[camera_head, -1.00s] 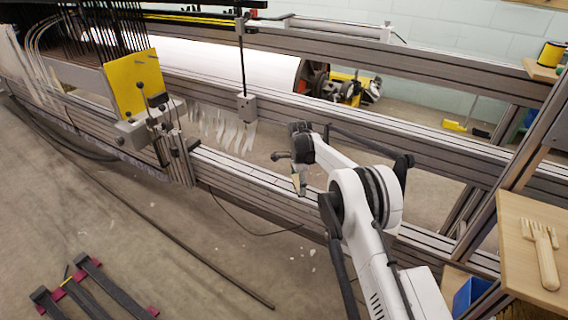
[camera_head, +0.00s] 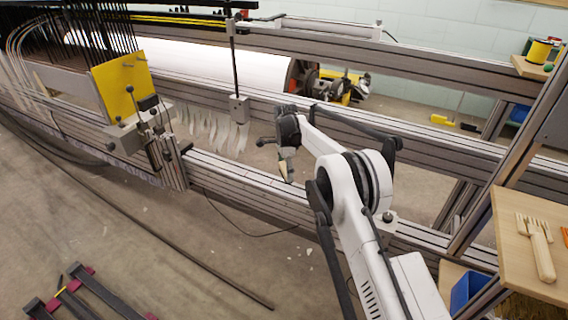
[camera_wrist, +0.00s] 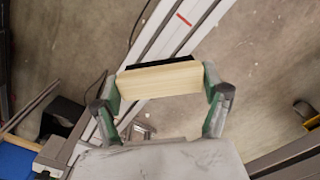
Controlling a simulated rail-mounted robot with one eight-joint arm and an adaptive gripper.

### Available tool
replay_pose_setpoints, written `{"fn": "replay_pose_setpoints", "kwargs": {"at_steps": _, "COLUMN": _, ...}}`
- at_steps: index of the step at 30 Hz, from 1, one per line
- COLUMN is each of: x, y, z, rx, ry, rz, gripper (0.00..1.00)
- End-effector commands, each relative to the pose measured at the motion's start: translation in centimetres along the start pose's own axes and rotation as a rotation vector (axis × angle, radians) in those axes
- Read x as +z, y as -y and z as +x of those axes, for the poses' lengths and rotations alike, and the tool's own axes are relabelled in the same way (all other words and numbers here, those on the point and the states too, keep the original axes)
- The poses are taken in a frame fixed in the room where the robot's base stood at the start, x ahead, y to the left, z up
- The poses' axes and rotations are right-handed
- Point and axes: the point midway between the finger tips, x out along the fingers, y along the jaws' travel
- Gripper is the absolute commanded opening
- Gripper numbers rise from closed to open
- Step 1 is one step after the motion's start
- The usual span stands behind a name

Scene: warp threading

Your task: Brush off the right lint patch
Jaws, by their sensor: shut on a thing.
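My gripper (camera_head: 284,168) hangs over the near grey rail (camera_head: 235,175) in the head view, right of the yellow plate. In the wrist view my gripper (camera_wrist: 160,92) is shut on a pale wooden block with dark bristles along its far edge, a brush (camera_wrist: 160,80). The brush is held above the rail (camera_wrist: 172,30), apart from it as far as I can tell. A red mark (camera_wrist: 184,18) crosses the rail beyond the brush. I cannot make out a lint patch in either view.
A yellow plate (camera_head: 123,88) with a clamp stands on the rail at left. Pale strips (camera_head: 212,130) hang behind the rail. A wooden shelf (camera_head: 510,215) with a wooden fork (camera_head: 540,250) is at right. A blue bin (camera_head: 466,290) sits below it.

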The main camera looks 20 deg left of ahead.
Motion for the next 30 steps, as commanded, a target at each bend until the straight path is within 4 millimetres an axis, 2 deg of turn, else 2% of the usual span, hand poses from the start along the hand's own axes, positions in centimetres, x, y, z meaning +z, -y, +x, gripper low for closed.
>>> {"fn": "replay_pose_setpoints", "kwargs": {"at_steps": 7, "x": -0.4, "y": -0.1, "z": -2.2, "rx": 0.0, "ry": 0.0, "rz": 0.004, "gripper": 0.5}}
{"fn": "replay_pose_setpoints", "kwargs": {"at_steps": 20, "x": -0.7, "y": -0.1, "z": -2.5, "rx": 0.0, "ry": 0.0, "rz": 0.002, "gripper": 0.5}}
{"fn": "replay_pose_setpoints", "kwargs": {"at_steps": 23, "x": -1.8, "y": -0.6, "z": -2.9, "rx": 0.0, "ry": 0.0, "rz": -0.012, "gripper": 0.5}}
{"fn": "replay_pose_setpoints", "kwargs": {"at_steps": 26, "x": -3.8, "y": -1.6, "z": -3.9, "rx": 0.0, "ry": 0.0, "rz": -0.047, "gripper": 0.5}}
{"fn": "replay_pose_setpoints", "kwargs": {"at_steps": 30, "x": -7.6, "y": -4.0, "z": -5.8, "rx": 0.0, "ry": 0.0, "rz": -0.123, "gripper": 0.5}}
